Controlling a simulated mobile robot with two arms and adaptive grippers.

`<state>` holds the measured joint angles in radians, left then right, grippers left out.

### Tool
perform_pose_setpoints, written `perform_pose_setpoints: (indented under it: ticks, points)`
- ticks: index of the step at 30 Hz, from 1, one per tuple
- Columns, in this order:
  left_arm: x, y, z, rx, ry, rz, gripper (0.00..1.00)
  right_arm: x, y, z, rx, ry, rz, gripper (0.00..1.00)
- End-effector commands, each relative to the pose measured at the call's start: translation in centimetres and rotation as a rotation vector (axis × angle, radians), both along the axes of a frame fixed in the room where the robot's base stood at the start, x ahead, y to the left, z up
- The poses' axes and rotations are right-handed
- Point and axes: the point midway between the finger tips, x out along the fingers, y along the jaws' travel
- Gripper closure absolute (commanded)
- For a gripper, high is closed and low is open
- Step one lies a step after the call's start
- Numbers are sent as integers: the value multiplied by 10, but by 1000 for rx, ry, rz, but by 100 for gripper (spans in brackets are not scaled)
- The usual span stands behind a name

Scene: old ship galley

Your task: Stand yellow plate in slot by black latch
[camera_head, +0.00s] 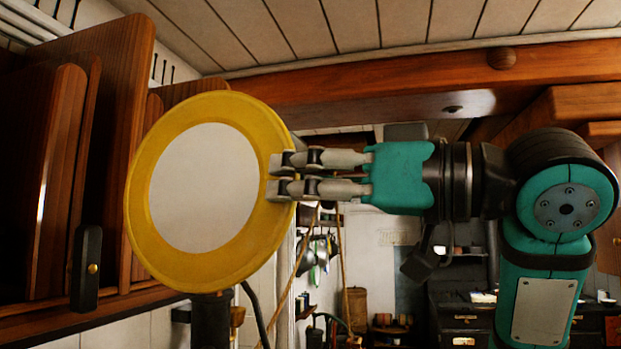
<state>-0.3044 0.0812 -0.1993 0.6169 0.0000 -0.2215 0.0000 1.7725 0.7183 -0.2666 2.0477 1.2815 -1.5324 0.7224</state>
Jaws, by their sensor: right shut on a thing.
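The yellow plate (270,225) has a white centre (205,188) and stands upright, nearly facing me. My right gripper (280,176) comes in from the right and is shut on the plate's right rim. The plate is in front of the right part of a wooden rack (125,130) with upright dividers; I cannot tell whether it touches them. The black latch (87,268) with a small brass knob is at the rack's lower front, left of the plate. Dark slots show between the dividers left of the plate. My left gripper is not in view.
The rack's wooden shelf edge (60,322) runs along the lower left. A wooden beam (400,85) crosses under the planked ceiling. Behind, hanging utensils (318,255), a white door (380,250) and dark drawers (460,325) stand farther off.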

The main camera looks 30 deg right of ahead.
Motion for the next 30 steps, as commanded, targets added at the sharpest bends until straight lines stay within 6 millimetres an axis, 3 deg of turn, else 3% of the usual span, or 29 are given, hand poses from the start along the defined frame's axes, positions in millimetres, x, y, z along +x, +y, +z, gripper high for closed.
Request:
perform_pose_setpoints:
  ticks: [30]
  points:
    - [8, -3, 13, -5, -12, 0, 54, 57, 56, 0, 2, -1, 0, 100]
